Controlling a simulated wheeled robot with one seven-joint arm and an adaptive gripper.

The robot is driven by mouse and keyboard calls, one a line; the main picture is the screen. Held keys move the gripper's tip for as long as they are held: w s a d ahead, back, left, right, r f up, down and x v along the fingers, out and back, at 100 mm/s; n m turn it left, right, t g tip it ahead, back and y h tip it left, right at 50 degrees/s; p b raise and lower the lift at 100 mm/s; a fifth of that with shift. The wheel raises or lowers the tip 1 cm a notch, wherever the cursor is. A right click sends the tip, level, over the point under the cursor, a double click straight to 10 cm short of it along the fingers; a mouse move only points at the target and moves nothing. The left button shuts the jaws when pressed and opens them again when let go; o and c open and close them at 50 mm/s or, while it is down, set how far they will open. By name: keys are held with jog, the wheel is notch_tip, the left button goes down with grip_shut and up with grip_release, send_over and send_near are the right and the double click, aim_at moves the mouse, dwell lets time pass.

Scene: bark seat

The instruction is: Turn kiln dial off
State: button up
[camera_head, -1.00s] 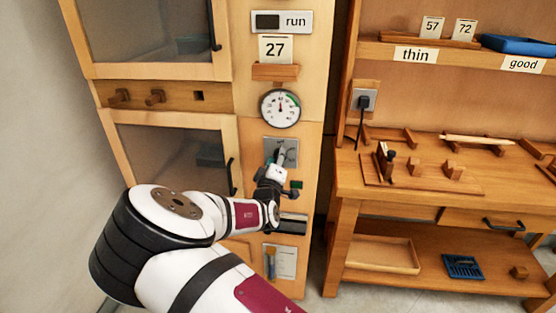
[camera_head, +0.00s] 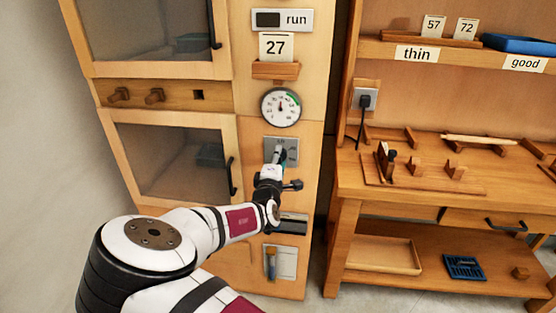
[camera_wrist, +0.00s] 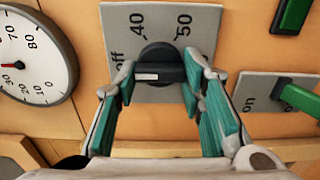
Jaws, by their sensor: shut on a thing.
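The kiln dial is a black knob (camera_wrist: 160,70) on a grey plate (camera_wrist: 205,20) marked off, 40 and 50 in the wrist view. Its white mark lies on the left side, towards the word "off" and slightly below it in the picture. My gripper (camera_wrist: 158,76) has its teal-padded fingers on either side of the knob and is shut on it. In the head view my gripper (camera_head: 279,158) is at the grey plate (camera_head: 292,143) below the round gauge and hides most of the knob.
The round gauge (camera_head: 280,107) is just above the dial plate. A switch plate with a green lever (camera_wrist: 300,98) is close to the right finger in the wrist view. A glass-fronted door with a black handle (camera_head: 231,176) is left, a workbench (camera_head: 470,185) right.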

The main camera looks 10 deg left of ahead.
jog(key=o, duration=1.2)
jog(key=shift+c, duration=0.2)
jog(key=shift+s, duration=0.1)
jog(key=s, duration=1.1)
jog(key=shift+s+a, duration=0.25)
jog(key=shift+s, duration=0.15)
